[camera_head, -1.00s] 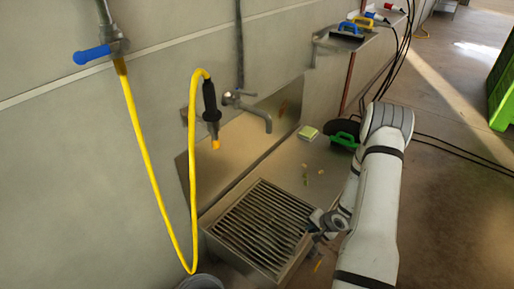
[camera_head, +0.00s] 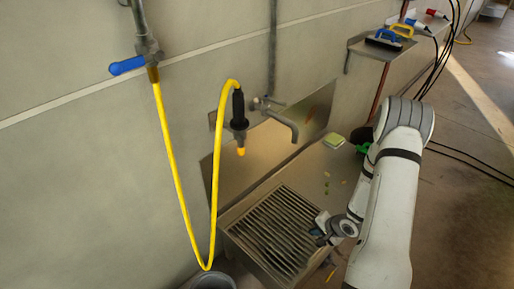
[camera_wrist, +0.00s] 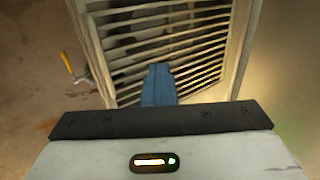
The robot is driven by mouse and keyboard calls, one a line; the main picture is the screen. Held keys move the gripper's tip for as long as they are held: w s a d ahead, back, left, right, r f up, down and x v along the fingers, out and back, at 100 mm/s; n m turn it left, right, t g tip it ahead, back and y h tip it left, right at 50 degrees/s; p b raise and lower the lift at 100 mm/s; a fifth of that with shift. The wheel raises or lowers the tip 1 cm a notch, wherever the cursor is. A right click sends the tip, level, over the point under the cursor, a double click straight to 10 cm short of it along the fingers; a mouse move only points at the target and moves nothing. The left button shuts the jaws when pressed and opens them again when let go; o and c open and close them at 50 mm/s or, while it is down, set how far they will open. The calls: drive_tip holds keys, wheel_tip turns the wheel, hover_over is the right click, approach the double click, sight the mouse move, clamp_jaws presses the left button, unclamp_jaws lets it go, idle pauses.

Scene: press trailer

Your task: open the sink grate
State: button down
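The sink grate (camera_head: 274,232) is a slatted metal grid lying over the sink basin below the tap. It looks flat and closed in the head view. In the wrist view its slats (camera_wrist: 125,40) fill the upper middle. My gripper (camera_head: 322,234) is at the grate's right edge in the head view. A blue finger (camera_wrist: 158,84) reaches over the slats in the wrist view. Only one finger outline shows, so the gap between the fingers is hidden, and I cannot tell whether it touches the grate.
A tap (camera_head: 282,118) and a yellow hose (camera_head: 217,170) hang on the wall above the sink. A sponge (camera_head: 334,141) and small scraps lie on the steel counter (camera_head: 312,165) behind the grate. A bucket (camera_head: 213,281) stands at the lower left. A shelf (camera_head: 376,46) holds brushes.

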drive_tip(key=w+a+r+p, duration=0.2)
drive_tip(key=w+a+r, duration=0.2)
drive_tip(key=r, duration=0.3)
drive_tip(key=w+a+r+p, duration=0.2)
drive_tip(key=w+a+r, duration=0.15)
drive_tip(key=r, duration=0.25)
drive_tip(key=w+a+r+p, duration=0.3)
drive_tip(key=w+a+p, duration=0.4)
drive_tip(key=w+a+r+t+y+p, duration=0.1)
drive_tip(key=w+a+r+p, duration=0.2)
drive_tip(key=w+a+p, duration=0.4)
drive_tip(key=shift+w+a+r+t, duration=0.2)
drive_tip(key=shift+w+a+t, duration=0.1)
drive_tip(key=shift+w, duration=0.35)
idle(0.8)
drive_tip(key=c, duration=2.2)
unclamp_jaws()
drive_tip(key=c, duration=1.3)
unclamp_jaws()
